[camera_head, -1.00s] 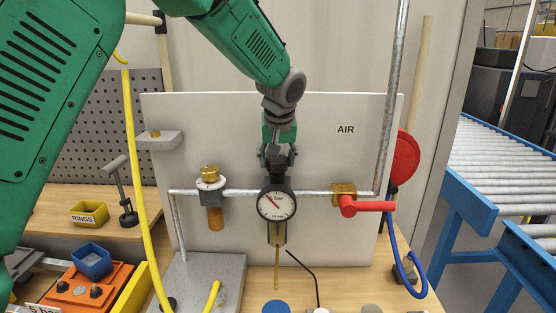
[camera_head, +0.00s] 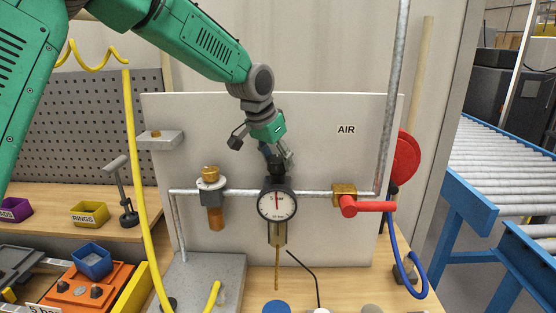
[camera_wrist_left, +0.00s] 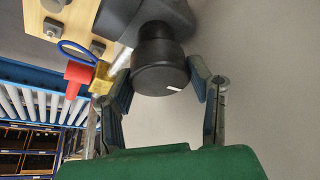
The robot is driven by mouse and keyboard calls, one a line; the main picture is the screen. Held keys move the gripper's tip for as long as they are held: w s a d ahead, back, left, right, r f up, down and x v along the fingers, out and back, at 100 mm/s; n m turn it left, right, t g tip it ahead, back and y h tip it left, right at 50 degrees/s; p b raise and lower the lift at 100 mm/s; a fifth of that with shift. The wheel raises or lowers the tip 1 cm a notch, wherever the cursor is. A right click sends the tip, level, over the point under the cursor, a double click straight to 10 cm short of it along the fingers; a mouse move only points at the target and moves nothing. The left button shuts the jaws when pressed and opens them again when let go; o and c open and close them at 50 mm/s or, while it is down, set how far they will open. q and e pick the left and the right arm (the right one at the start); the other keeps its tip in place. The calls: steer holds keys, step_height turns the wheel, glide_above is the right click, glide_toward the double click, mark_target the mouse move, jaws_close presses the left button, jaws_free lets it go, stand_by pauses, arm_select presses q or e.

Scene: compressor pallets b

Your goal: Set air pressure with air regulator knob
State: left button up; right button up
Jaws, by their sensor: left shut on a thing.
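The black air regulator knob (camera_head: 276,173) sits on top of the round pressure gauge (camera_head: 277,206) on the white AIR panel. The gauge has a white face marked bar, and its needle points about straight up. My left gripper (camera_head: 275,157) comes down from above, tilted and turned, and is shut on the knob. In the left wrist view the knob (camera_wrist_left: 160,68) lies between the two fingers (camera_wrist_left: 160,84), with a white mark on its face. The contact is partly hidden in the head view. My right gripper is in neither view.
A grey pipe runs across the panel, with a brass-topped filter (camera_head: 212,200) at left and a red valve handle (camera_head: 367,206) at right. A yellow hose (camera_head: 134,170) hangs at left. A red disc (camera_head: 404,158) and blue hose (camera_head: 414,275) are at the panel's right.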

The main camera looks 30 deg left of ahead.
mark_target(269, 161)
arm_select(q)
steer(key=shift+w+r+m+h, duration=0.15)
steer(key=shift+m+h, duration=0.15)
steer(key=shift+m, duration=0.2)
steer(key=o, duration=1.1)
steer(key=shift+o, duration=0.2)
steer(key=v, duration=0.6)
steer(key=shift+a+r, duration=0.1)
steer(key=shift+r, duration=0.2)
steer(key=shift+s+r, duration=0.35)
steer(key=shift+r, duration=0.05)
